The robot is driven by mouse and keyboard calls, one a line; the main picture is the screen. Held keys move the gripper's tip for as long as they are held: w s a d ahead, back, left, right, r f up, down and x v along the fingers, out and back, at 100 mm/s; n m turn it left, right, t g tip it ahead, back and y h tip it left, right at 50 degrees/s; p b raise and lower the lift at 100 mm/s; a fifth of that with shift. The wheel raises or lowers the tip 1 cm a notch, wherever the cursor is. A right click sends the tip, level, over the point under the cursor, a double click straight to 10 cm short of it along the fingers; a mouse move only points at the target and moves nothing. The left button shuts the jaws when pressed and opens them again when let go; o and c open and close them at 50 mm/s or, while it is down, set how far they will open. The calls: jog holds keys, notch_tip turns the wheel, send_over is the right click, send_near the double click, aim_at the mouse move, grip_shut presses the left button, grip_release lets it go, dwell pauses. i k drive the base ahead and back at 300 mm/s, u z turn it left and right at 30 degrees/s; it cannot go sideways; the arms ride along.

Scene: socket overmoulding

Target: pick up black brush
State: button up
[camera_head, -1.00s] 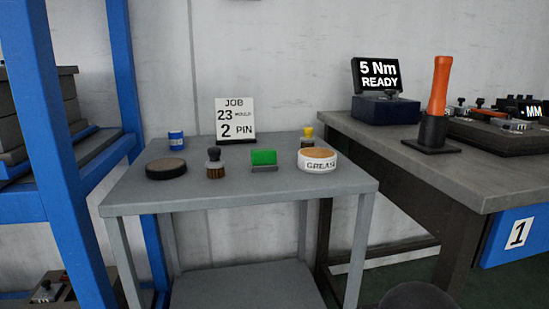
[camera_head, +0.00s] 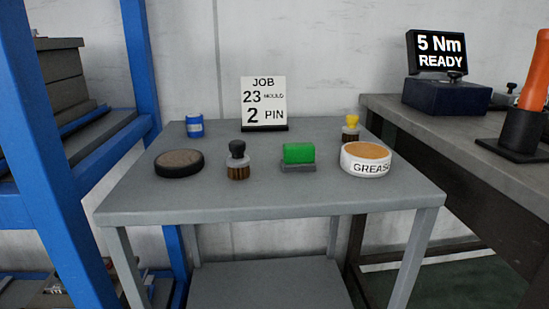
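The black brush (camera_head: 237,160) stands upright on the small grey table (camera_head: 270,207), left of the table's middle. It has a round black knob on top, a grey collar and brown bristles pointing down. It stands apart from the things on both sides of it. My gripper is not in view.
A dark round pad (camera_head: 179,163) lies left of the brush; a green-topped block (camera_head: 298,157) and a grease tin (camera_head: 366,160) stand right. Behind are a blue can (camera_head: 194,126), a job sign (camera_head: 264,102) and a yellow-topped brush (camera_head: 351,127). A blue rack (camera_head: 65,150) borders the left.

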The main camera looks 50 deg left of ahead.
aim_at(238, 163)
jog(key=k, duration=0.8)
jog(key=u, duration=1.25)
jog(key=i, duration=0.5)
jog(key=u, duration=0.05)
